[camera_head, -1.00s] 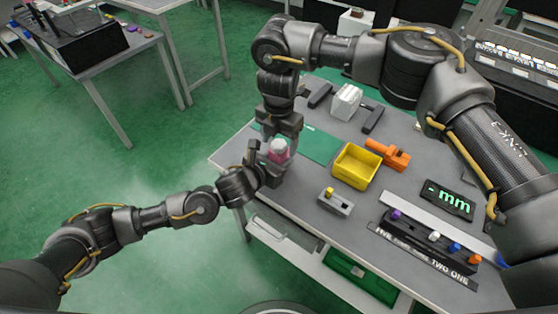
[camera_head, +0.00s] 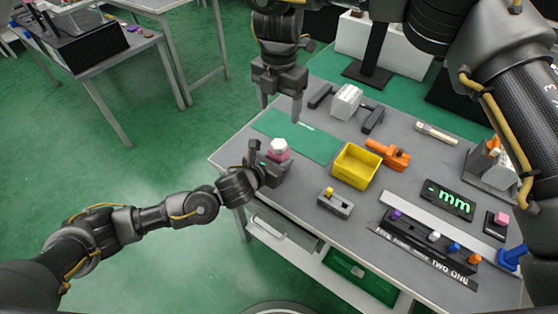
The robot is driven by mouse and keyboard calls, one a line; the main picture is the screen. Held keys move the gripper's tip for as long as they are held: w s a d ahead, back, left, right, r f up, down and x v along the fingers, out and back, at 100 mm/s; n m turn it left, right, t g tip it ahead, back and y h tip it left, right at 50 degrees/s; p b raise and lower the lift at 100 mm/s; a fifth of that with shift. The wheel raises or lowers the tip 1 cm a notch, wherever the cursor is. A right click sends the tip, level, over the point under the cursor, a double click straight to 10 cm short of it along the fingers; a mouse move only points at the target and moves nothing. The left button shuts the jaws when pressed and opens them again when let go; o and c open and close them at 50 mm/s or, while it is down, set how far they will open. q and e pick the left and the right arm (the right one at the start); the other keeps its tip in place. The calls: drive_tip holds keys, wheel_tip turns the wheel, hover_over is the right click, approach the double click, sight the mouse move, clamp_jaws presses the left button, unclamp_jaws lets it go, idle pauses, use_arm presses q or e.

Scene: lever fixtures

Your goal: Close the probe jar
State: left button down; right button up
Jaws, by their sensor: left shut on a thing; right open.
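The probe jar (camera_head: 279,156) is a small pink jar with a pale white lid (camera_head: 279,145) on top. It stands upright near the table's left corner. I cannot tell whether the lid is fully seated. My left gripper (camera_head: 268,163) comes in from the left and is shut on the jar's body, partly hiding it. My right gripper (camera_head: 282,107) hangs above and behind the jar, fingers pointing down. It is open and empty, clear of the lid.
A green mat (camera_head: 322,146) lies behind the jar. A yellow bin (camera_head: 356,166), an orange tool (camera_head: 388,153) and a grey lever fixture (camera_head: 335,202) stand to the right. A white block (camera_head: 346,101) is at the back. A drawer handle (camera_head: 267,226) juts out at the front.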

use_arm(q)
drive_tip(key=c, duration=0.7)
unclamp_jaws()
drive_tip(key=shift+c, duration=0.2)
drive_tip(key=b+v, duration=0.1)
drive_tip(key=v, duration=0.9)
drive_tip(key=shift+s+a+r+b, duration=0.2)
drive_tip(key=shift+s+a+b, duration=0.05)
drive_tip(key=shift+s+b, duration=0.1)
